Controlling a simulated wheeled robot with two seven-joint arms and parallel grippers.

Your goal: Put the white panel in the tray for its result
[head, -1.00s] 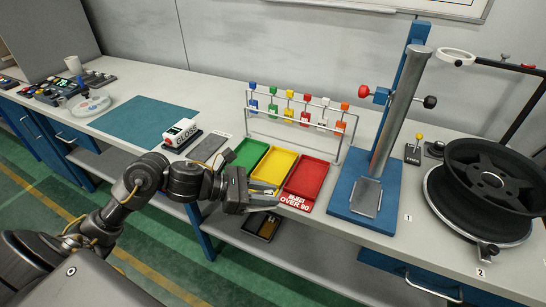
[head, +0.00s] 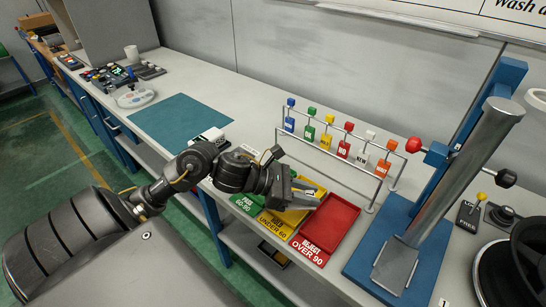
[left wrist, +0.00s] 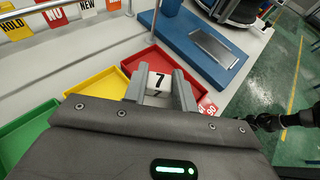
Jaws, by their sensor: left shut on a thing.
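My left gripper (head: 304,192) is shut on the white panel, a small piece marked 7 (left wrist: 157,82) in the left wrist view. In the head view it is hardly visible between the fingers. They are over the trays, around the yellow and red ones. The green tray (head: 247,204) reads 60-90, the yellow tray (head: 277,226) reads under 60, and the red tray (head: 330,222) reads reject over 90. The red tray looks empty; my gripper hides part of the yellow one. A dark arm end, probably my right gripper (left wrist: 262,122), shows at the right, too small to read.
A rack of coloured tags (head: 344,150) stands behind the trays. A blue stand with a metal column (head: 440,190) is right of the red tray. A white instrument (head: 208,137) and a teal mat (head: 180,118) are to the left. The bench front edge is close.

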